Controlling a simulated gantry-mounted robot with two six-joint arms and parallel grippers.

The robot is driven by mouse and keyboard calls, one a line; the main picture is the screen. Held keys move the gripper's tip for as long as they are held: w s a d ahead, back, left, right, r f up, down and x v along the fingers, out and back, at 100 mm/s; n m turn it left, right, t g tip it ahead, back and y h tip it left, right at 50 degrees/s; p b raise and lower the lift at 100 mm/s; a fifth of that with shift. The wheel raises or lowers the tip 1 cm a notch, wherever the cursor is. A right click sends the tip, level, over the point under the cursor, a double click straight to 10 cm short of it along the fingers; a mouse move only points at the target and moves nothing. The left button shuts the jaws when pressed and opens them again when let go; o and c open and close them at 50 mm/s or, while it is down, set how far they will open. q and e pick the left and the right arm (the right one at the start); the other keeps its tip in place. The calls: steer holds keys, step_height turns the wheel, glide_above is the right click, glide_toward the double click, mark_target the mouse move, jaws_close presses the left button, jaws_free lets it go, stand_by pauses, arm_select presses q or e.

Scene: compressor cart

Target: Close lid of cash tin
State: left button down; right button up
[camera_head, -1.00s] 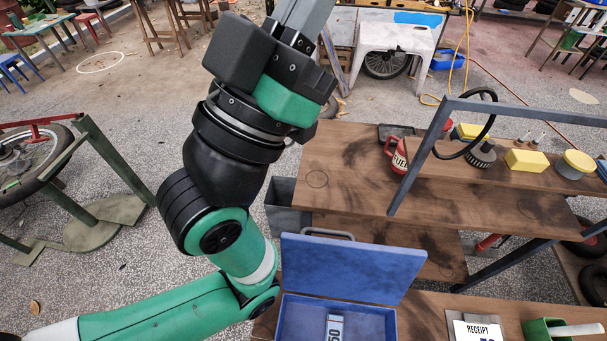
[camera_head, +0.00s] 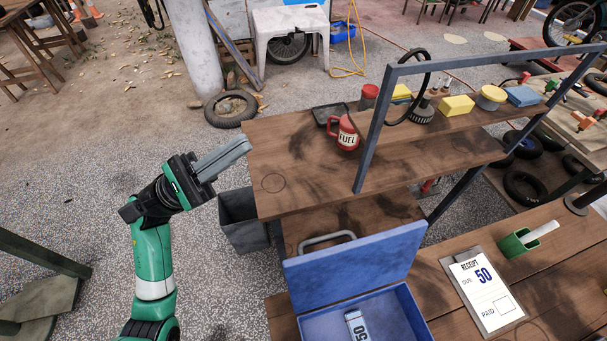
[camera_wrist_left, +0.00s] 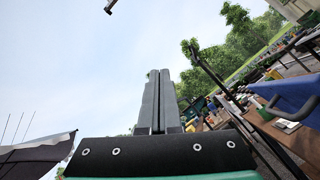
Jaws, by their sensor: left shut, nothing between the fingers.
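The blue cash tin (camera_head: 412,308) stands on the wooden cart at the bottom of the head view. Its lid (camera_head: 352,268) is open and stands tilted up at the back. A note marked 50 (camera_head: 357,325) lies inside the tin. My left gripper (camera_head: 246,146) is shut and empty, raised to the left of the lid and apart from it, pointing right and up in the picture. In the left wrist view the two fingers (camera_wrist_left: 158,100) lie together, and a blue surface (camera_wrist_left: 292,92) that looks like the tin shows at the right edge. My right gripper is out of view.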

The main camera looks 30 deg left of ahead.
arm_select(q)
step_height(320, 180, down, 18)
steer(key=s+m+g+y, duration=0.2)
steer(key=m+g+y, duration=0.2)
steer(key=m, duration=0.1)
steer(key=w+d+r, duration=0.2)
steer(key=w+d, duration=0.1)
steer(key=d, duration=0.8)
steer(key=shift+w+r+p, duration=0.2)
steer(key=shift+r+p, duration=0.15)
steer(key=shift+r, duration=0.05)
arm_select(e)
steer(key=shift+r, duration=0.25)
arm_select(q)
steer(key=shift+d, duration=0.1)
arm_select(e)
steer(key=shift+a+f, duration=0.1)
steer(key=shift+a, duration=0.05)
